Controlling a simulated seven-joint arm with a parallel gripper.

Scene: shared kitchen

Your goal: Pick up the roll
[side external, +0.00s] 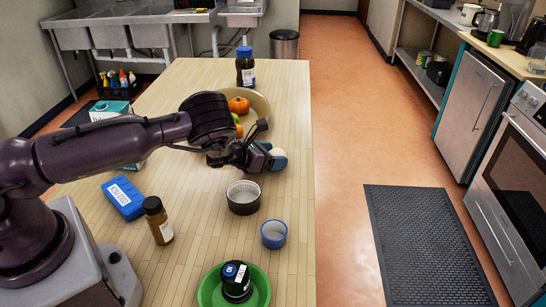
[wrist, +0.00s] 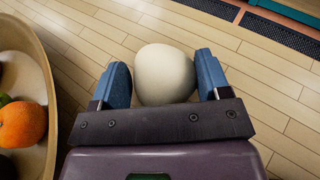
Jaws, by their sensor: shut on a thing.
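The roll (wrist: 165,72) is a pale, rounded bun between the two blue fingers of my gripper (wrist: 162,82) in the wrist view. The fingers are shut on its sides. I cannot tell whether the roll touches the table.
A wooden bowl (side external: 262,104) with an orange stands behind my gripper. A ribbed dish (side external: 243,205), blue cup (side external: 274,241) and green bowl (side external: 208,290) stand in front. A brown bottle (side external: 158,222) and blue box (side external: 122,198) are left. The table's right edge is close.

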